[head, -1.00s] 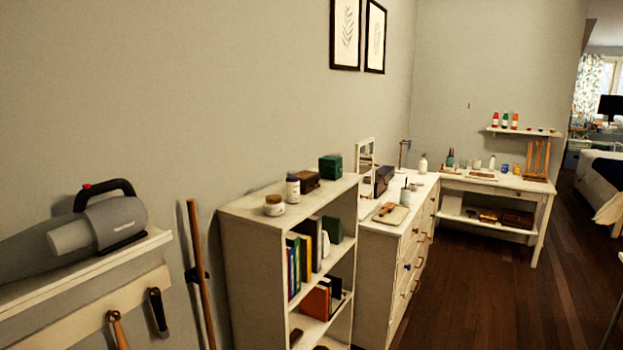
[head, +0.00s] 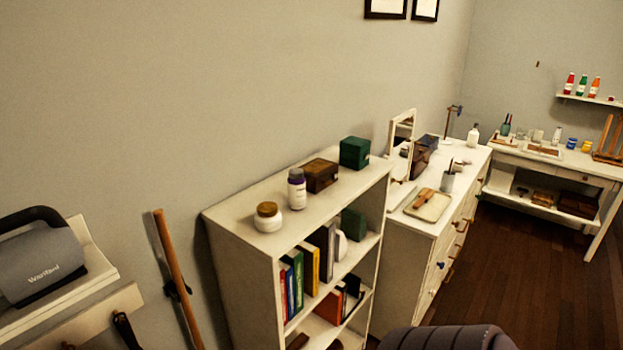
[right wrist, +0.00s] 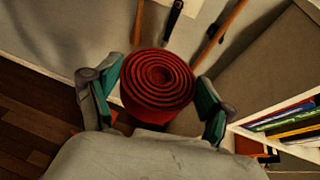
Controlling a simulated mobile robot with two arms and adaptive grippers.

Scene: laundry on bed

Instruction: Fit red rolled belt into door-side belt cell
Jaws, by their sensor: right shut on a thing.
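The red rolled belt (right wrist: 158,82) is in the right wrist view, a tight spiral coil with its flat end facing the camera. My right gripper (right wrist: 156,92) is shut on it, one teal-padded finger on each side. The head view does not show the belt or the right gripper's fingers. My left gripper is not in view. I cannot make out a belt cell in either view.
A white bookshelf (head: 230,235) stands near the wall, with jars and boxes on top. A white dresser (head: 405,245) and a desk (head: 560,170) lie beyond it. A grey handheld vacuum (head: 40,262) rests on a wall shelf at left. Dark wooden floor (head: 520,260) is open at right.

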